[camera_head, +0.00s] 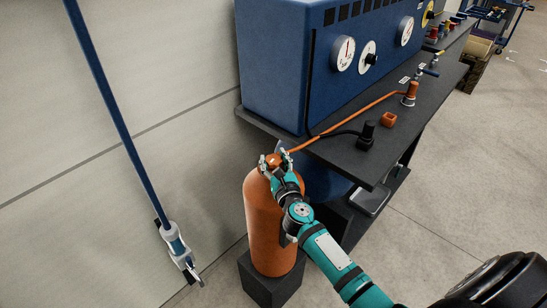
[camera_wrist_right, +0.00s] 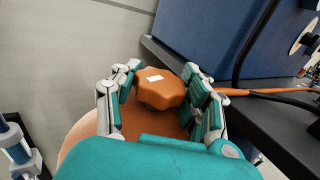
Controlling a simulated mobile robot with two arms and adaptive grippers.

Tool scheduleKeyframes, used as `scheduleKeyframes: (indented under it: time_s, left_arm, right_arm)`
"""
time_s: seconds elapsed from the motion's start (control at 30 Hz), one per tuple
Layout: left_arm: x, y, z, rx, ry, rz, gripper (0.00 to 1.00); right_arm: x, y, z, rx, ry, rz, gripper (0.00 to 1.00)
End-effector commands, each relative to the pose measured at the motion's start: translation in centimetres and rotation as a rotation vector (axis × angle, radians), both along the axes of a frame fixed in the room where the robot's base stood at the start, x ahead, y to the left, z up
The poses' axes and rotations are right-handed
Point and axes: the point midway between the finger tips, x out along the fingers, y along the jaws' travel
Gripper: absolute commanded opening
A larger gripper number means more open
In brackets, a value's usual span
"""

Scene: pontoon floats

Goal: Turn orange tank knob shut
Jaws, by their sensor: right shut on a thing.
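The orange tank (camera_head: 268,222) stands upright on a dark block at the side of the bench. Its orange lobed knob (camera_head: 273,161) is on top, and in the right wrist view the knob (camera_wrist_right: 160,88) shows a small white mark on its upper face. My right gripper (camera_head: 275,160) reaches down over the tank top and is shut on the knob, with one finger on each side. The fingers also show in the right wrist view (camera_wrist_right: 160,90).
An orange hose (camera_head: 350,118) runs from near the tank top across the dark bench (camera_head: 425,105) to an orange fitting (camera_head: 410,92). A blue cabinet (camera_head: 285,60) with gauges stands on the bench. An orange cup (camera_head: 388,119) and a black fitting (camera_head: 366,135) sit near the bench edge.

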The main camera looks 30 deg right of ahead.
Motion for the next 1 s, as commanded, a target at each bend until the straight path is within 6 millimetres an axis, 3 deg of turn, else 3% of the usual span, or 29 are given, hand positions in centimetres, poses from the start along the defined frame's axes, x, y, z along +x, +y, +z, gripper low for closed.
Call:
scheduleKeyframes:
  time_s: [0.4,1.0]
  left_arm:
    - [0.0,0.1,-2.4,0.001,0.0,0.0,0.4]
    - [0.0,0.1,-3.1,0.001,-0.001,0.0,0.4]
  right_arm:
    - [0.0,0.1,-0.4,0.004,0.0,-0.277,0.12]
    - [0.0,0.0,-0.2,-0.002,0.001,-0.361,0.13]
